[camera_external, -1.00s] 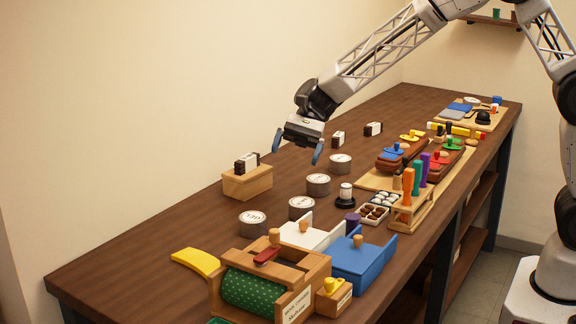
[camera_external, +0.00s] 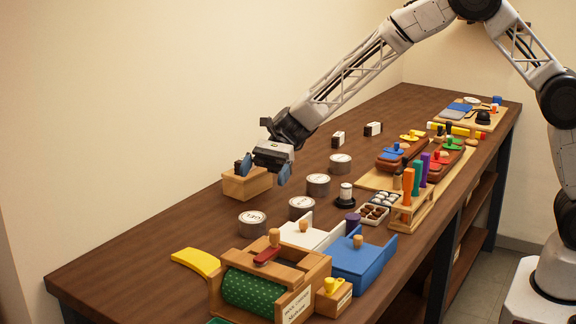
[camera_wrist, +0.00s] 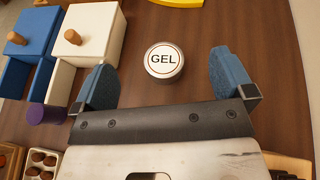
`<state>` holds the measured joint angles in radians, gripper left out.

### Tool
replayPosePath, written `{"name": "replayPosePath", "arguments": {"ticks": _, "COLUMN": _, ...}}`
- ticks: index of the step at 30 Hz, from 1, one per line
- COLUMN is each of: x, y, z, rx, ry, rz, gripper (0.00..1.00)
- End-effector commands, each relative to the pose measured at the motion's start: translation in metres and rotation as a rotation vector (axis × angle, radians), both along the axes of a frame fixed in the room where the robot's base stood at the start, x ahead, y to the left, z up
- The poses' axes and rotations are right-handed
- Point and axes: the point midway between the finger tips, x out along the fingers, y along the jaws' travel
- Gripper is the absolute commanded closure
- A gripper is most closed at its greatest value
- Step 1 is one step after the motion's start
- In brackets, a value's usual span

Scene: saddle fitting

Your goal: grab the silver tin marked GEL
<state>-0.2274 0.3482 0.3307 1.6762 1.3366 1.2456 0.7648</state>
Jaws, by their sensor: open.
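The silver tin marked GEL (camera_wrist: 164,60) stands upright on the table, its white lid label readable in the wrist view. It lies just ahead of and between my two blue fingertips there. In the external view the GEL tin (camera_external: 252,223) is the nearest of several similar round tins, in front of the wooden block. My gripper (camera_external: 263,170) is open and empty, above the table and in front of the wooden block, apart from the tin. Its fingers (camera_wrist: 164,82) also show in the wrist view.
Other tins (camera_external: 301,208) stand behind and to the right. A wooden block (camera_external: 240,188) is partly hidden by my gripper. White (camera_external: 300,236) and blue (camera_external: 362,262) boxes with knobs stand right of the tin. A yellow curved piece (camera_external: 196,262) lies left. The wood around the tin is clear.

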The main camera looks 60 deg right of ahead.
Motion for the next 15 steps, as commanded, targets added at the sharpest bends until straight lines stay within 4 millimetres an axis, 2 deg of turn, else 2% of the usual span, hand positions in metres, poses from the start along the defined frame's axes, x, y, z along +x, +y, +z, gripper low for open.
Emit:
{"name": "replayPosePath", "arguments": {"ticks": 5, "x": 0.000, "y": 0.000, "z": -0.015, "rx": 0.000, "ry": 0.002, "rz": 0.000, "gripper": 0.00}}
{"name": "replayPosePath", "arguments": {"ticks": 15, "x": 0.000, "y": 0.000, "z": -0.065, "rx": 0.000, "ry": 0.002, "rz": 0.000, "gripper": 0.00}}
